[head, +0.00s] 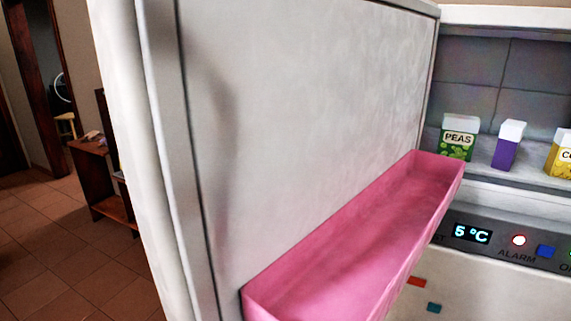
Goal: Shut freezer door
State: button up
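The freezer door (310,85) stands wide open and fills the left and middle of the head view. Its white inner face is toward me, with its outer free edge (165,150) near me at the left. It meets the freezer at the far right end of the door. A pink door shelf (350,245) is fixed low on the inner face and looks empty. The open freezer compartment (470,75) is at the right, with grey panelled walls. My gripper is not in view.
A green peas carton (458,138), a purple carton (508,145) and a yellow carton (561,153) stand inside the freezer. Below is a control panel (500,242) reading 5 °C. Open tiled floor (60,250) and a wooden shelf unit (105,185) lie left of the door.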

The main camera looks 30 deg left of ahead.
aim_at(275, 169)
jog(key=k+j+z, duration=0.1)
jog(key=k+j, duration=0.15)
jog(key=j, duration=0.2)
jog(key=k+j+z, duration=0.1)
jog(key=k+j, duration=0.2)
jog(key=j, duration=0.15)
jog(key=k+j+z, duration=0.1)
jog(key=k+j, duration=0.2)
jog(key=j, duration=0.95)
jog(key=k+l+z, duration=0.1)
jog(key=k+l, duration=0.15)
jog(key=l, duration=0.25)
